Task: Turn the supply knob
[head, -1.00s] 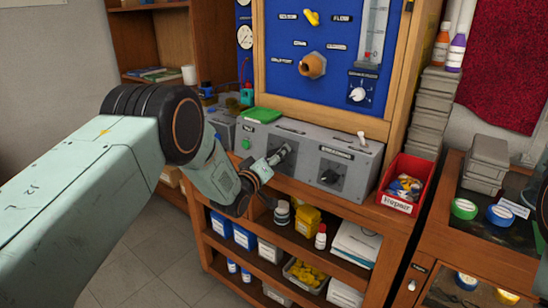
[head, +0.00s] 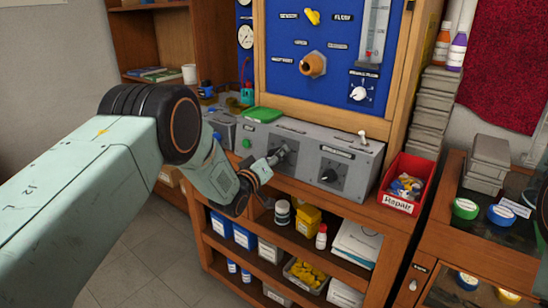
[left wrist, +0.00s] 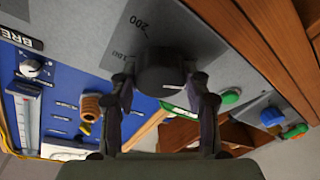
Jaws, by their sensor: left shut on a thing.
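A grey control box (head: 300,163) stands on the wooden shelf below the blue panel, with two dark knobs on its front. My left gripper (head: 279,156) is at the left knob and partly hides it. In the left wrist view, the round dark knob (left wrist: 165,66) sits between the two fingertips of my left gripper (left wrist: 160,84), which is shut on it. Dial marks, one reading 200, show on the grey plate beside the knob. The right-hand knob (head: 331,171) on the box is free. The labels on the box are too small to read. My right gripper is not in view.
A small toggle switch (head: 363,137) stands on the box's top right. A green tray (head: 262,115) lies on the box's left. A red bin (head: 405,183) stands close to its right. The blue panel (head: 325,50) rises behind. Bottles and boxes fill the shelves below.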

